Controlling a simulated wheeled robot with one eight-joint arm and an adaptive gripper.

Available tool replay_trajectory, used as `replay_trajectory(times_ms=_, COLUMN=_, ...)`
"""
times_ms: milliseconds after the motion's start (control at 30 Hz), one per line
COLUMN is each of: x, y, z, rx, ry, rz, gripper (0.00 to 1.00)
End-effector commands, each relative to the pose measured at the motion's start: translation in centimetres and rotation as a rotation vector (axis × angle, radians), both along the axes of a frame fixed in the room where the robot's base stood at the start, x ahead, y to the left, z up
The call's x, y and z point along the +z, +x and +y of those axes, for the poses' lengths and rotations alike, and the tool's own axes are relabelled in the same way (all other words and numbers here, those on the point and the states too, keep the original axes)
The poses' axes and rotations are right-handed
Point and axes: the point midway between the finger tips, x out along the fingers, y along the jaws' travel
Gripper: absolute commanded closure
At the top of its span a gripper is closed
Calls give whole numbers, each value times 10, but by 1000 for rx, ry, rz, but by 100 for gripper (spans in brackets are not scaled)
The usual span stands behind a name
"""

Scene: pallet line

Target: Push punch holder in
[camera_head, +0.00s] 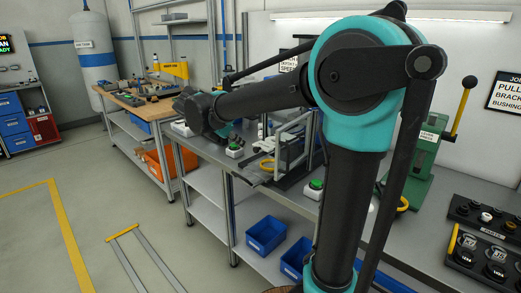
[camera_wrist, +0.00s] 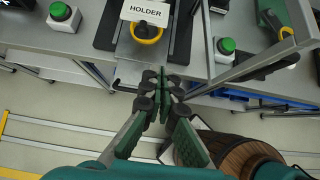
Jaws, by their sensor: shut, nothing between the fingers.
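The punch holder shows in the wrist view as a white plate (camera_wrist: 146,12) lettered HOLDER, with a yellow ring (camera_wrist: 147,31) at its near end. It lies between two dark rails at the bench edge. My gripper (camera_wrist: 163,73) is shut and empty, with its fingertips just on the near side of the ring and a small gap in the picture between them. Whether they touch anything is not clear. In the head view the yellow ring (camera_head: 267,165) shows at the front of the bench fixture. My gripper's fingers cannot be made out there, behind my arm.
Green push buttons stand on both sides of the holder, one at the left (camera_wrist: 60,12) and one at the right (camera_wrist: 226,46). A grey frame post (camera_wrist: 245,68) rises close on the right. A green lever press (camera_head: 412,150) stands farther right. Blue bins (camera_head: 266,234) sit on the lower shelf.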

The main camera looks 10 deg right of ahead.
Motion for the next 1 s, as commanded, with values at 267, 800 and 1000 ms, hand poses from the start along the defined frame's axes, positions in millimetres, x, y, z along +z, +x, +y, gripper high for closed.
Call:
replay_trajectory(times_ms=267, x=-18, y=13, z=-16, rx=8, ry=-10, rz=6, gripper=100)
replay_trajectory(times_ms=800, x=-69, y=57, z=-77, rx=6, ry=-8, rz=5, gripper=100)
replay_trajectory(times_ms=1000, x=-69, y=65, z=-87, rx=7, ry=-8, rz=5, gripper=100)
